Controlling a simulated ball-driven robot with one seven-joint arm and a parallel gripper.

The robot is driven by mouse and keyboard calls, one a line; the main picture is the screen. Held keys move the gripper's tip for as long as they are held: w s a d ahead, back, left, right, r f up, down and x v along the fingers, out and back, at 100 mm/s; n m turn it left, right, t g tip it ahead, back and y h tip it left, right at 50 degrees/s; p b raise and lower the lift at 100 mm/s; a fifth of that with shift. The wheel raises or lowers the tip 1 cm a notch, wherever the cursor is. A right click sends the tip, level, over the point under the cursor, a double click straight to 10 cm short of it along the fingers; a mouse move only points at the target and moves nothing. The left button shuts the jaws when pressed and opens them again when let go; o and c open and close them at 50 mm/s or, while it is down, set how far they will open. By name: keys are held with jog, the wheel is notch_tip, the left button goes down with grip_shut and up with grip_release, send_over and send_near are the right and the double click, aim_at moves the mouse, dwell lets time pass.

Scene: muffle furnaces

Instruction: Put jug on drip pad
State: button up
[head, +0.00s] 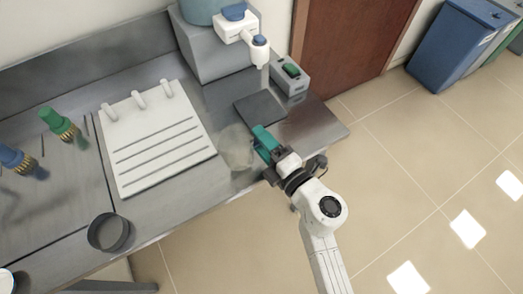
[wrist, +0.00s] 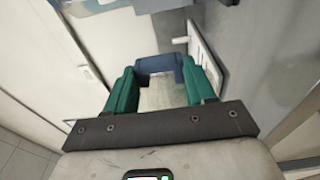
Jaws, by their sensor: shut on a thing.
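The jug (head: 237,147) is a pale, see-through vessel near the front edge of the bench, just right of the white grooved board. My gripper (head: 264,141), with green fingers, is shut on its right side. In the wrist view the gripper (wrist: 163,92) has a pale translucent surface between its green fingers, likely the jug. I cannot tell whether the jug touches the bench or hangs just above it. The drip pad (head: 260,108) is a dark flat square behind the gripper, below the dispenser spout. Nothing stands on it.
The white dispenser (head: 238,27) overhangs the pad. A grey box with a green switch (head: 291,72) stands right of it. The white board (head: 155,140) has pegs at its back. A dark round dish (head: 109,233) and green (head: 60,124) and blue burners (head: 18,160) are to the left.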

jog(key=shift+w+a+f, duration=0.15)
jog(key=shift+w+f, duration=0.3)
jog(key=shift+f, duration=0.15)
jog(key=shift+w+f+b, duration=0.15)
jog(key=shift+f+b, duration=0.4)
jog(key=shift+f, duration=0.35)
jog(key=shift+w+f+b, duration=0.1)
jog(key=shift+f+b, duration=0.45)
jog(key=shift+f, duration=0.3)
jog(key=shift+f, duration=0.15)
jog(key=o, duration=1)
jog(key=shift+o, duration=0.2)
jog(key=v, duration=1.2)
jog(key=shift+a, duration=0.1)
